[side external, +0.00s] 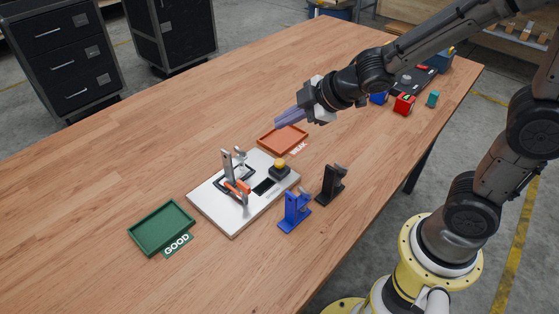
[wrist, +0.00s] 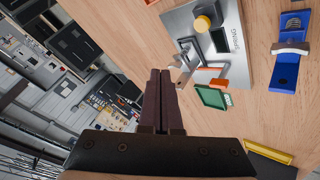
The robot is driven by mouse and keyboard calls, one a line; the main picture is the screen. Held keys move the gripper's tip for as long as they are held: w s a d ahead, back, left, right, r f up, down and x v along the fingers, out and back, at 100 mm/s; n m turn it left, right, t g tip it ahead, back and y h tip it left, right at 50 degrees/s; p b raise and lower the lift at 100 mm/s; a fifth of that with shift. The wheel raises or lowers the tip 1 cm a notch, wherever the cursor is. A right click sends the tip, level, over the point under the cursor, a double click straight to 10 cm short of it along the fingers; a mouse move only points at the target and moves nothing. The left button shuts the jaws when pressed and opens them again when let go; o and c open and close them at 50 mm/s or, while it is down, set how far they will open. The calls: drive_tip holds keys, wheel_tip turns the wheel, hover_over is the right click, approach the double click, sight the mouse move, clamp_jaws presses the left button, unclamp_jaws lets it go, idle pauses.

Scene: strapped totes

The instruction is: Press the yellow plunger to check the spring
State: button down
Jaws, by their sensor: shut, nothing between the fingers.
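The yellow plunger (side external: 280,163) is a round cap on a dark base at the back right corner of a light metal test plate (side external: 232,228). It also shows near the top of the wrist view (wrist: 203,23). The plate bears a grey upright fixture (side external: 228,170) with orange-red parts and a small dark display (side external: 264,187). My gripper (side external: 277,123) is shut and empty. Its fingers point left in the side view, above the table and apart from the plunger. The closed fingers also show in the wrist view (wrist: 160,74).
An orange tray (side external: 262,142) marked WEAK lies behind the plate, and a green tray (side external: 143,248) marked GOOD lies left of it. A blue stand (side external: 292,212) and a black stand (side external: 329,186) are at its right. Red (side external: 404,104) and teal (side external: 433,98) blocks sit farther back.

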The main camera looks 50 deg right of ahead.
sight(277, 160)
drive_tip(key=shift+f, duration=4.2)
drive_tip(key=shift+f, duration=0.4)
drive_tip(key=shift+f, duration=0.75)
drive_tip(key=shift+r, duration=1.15)
drive_tip(key=shift+r, duration=2.5)
